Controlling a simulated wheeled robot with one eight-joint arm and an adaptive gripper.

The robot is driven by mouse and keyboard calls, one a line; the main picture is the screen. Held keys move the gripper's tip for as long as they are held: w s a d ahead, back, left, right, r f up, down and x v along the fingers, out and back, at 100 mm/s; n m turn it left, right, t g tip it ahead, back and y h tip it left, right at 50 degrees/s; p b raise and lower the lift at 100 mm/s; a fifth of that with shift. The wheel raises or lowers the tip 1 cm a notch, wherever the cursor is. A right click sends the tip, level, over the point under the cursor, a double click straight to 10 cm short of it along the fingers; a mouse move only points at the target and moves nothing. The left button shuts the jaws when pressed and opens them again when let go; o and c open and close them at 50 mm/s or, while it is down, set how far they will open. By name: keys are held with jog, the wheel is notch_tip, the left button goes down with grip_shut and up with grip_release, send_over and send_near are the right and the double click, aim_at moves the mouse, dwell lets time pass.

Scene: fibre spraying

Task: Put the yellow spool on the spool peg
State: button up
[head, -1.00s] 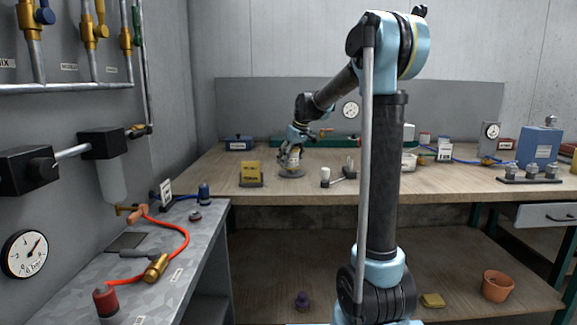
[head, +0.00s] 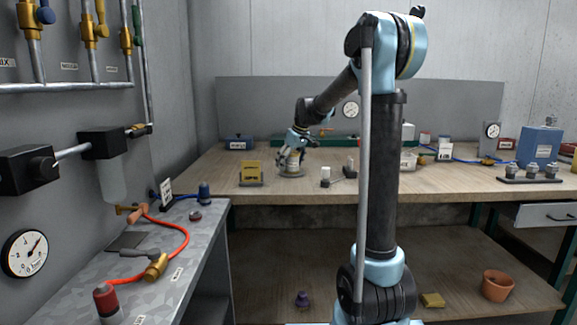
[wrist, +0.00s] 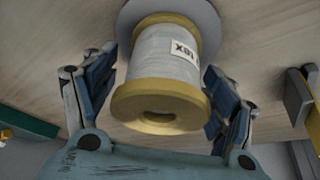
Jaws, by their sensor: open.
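The yellow spool (wrist: 160,112) has dull yellow flanges and is wound with white fibre; a small label is on its side. In the wrist view it stands at the round grey base (wrist: 205,22), with its near flange and centre hole facing the camera. In the head view the spool (head: 295,158) is small above the grey disc (head: 291,175) on the bench. My gripper (wrist: 158,92) is open, with one blue-padded finger on each side of the spool. The peg is not visible; the spool hides whatever is inside it.
A yellow block on a stand (head: 251,173) is left of the disc. A small white cylinder (head: 325,176) and a dark fixture (head: 349,167) are to its right. A green case (head: 318,141) lies behind. The bench top (head: 215,181) is clear at front left.

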jog(key=v, duration=1.2)
jog(key=s+d+f+m+t+h, duration=0.1)
jog(key=s+d+f+m, duration=0.2)
jog(key=s+d+f, duration=0.45)
jog(key=s+d+f+m+t+h, duration=0.1)
jog(key=s+d+f+m+t, duration=0.2)
jog(key=s, duration=0.7)
jog(key=s+d+f+m+h, duration=0.1)
jog(key=s+d+f+m, duration=0.2)
jog(key=s+d+f, duration=0.4)
jog(key=s+a+f+g, duration=0.1)
jog(key=s+f+g, duration=0.1)
jog(key=s+f, duration=0.3)
jog(key=s+a+f+g, duration=0.1)
jog(key=s+f+g, duration=0.2)
jog(key=s, duration=0.8)
notch_tip(320, 180, down, 2)
jog(key=shift+s+a+f, duration=0.1)
jog(key=shift+s+a, duration=0.05)
jog(key=shift+a, duration=0.15)
